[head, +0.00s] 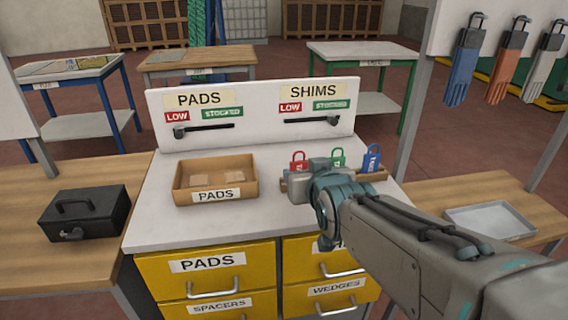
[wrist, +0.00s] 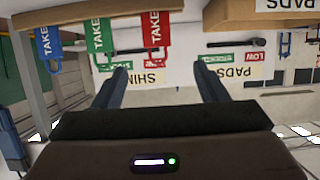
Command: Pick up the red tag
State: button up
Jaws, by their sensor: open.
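The red tag (head: 298,158) is padlock-shaped and stands in a wooden rack (head: 376,177) on the white counter, left of a green tag (head: 338,157) and a blue tag (head: 372,158). In the upside-down wrist view the red tag (wrist: 155,28) reads TAKE and lies beyond the fingertips, roughly between their lines. My gripper (wrist: 160,68) is open and empty, its two fingers apart. In the head view my gripper (head: 303,186) is in front of the rack and hides part of it and the tags' lower parts.
A wooden PADS box (head: 215,197) sits left of the rack. Behind stands a white panel (head: 255,135) with PADS and SHIMS labels and dark handles. A black case (head: 84,213) is on the left bench; a grey tray (head: 490,222) is on the right bench.

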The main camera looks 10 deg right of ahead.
aim_at(299, 162)
jog(key=x, duration=0.8)
jog(key=shift+d+p+x, duration=0.15)
jog(key=shift+p+x, duration=0.25)
jog(key=shift+x, duration=0.9)
jog(key=shift+d+p+x, duration=0.1)
jog(key=shift+p+x, duration=0.3)
jog(key=shift+x, duration=0.9)
jog(key=c, duration=1)
